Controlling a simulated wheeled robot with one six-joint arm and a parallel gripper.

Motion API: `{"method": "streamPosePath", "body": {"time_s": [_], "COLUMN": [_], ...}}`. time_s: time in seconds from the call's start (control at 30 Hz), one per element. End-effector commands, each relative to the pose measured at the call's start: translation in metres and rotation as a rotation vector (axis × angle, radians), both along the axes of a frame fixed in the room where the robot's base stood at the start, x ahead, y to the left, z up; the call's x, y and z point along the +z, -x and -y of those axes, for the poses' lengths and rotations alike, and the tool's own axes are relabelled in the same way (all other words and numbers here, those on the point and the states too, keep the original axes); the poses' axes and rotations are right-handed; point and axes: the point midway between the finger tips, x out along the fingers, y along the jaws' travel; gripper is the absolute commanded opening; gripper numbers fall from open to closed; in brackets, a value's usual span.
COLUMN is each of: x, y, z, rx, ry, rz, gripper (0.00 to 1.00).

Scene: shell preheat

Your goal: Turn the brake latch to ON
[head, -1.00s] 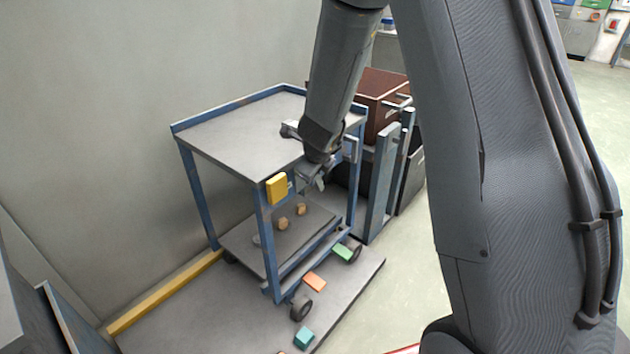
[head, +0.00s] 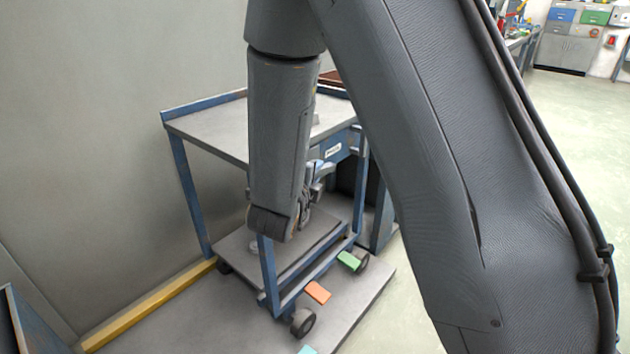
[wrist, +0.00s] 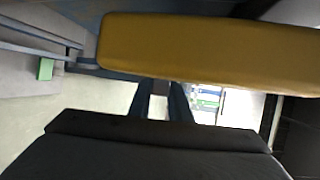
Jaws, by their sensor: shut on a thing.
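The yellow block of the brake latch (wrist: 210,52) fills much of the upper wrist view, very close to the camera. In the head view it is hidden behind my forearm. My gripper (wrist: 163,102) is shut on the latch. Its dark body spans the bottom of the wrist view, just below the yellow block. The exact contact between jaws and latch is hidden. In the head view my gripper (head: 314,184) shows only partly past my forearm, near the front corner of the blue-framed cart (head: 190,190). I cannot read an ON mark in either view.
The cart stands on a low grey platform (head: 365,290), with a yellow rail (head: 150,304) along its wall side. Orange (head: 318,293) and green (head: 349,261) blocks sit beside the cart wheels. A wall closes the left; open floor lies to the right.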

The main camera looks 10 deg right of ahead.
Motion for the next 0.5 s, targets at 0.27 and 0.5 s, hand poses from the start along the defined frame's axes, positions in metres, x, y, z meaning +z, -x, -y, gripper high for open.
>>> {"method": "streamPosePath", "body": {"time_s": [0.27, 0.5], "x": [-0.0085, -0.0077], "y": [-0.0008, -0.0003], "z": [0.0001, 0.0006], "rx": [-0.001, -0.002], "ry": [0.131, 0.185], "rz": [0.092, 0.133], "gripper": [0.0, 0.0]}}
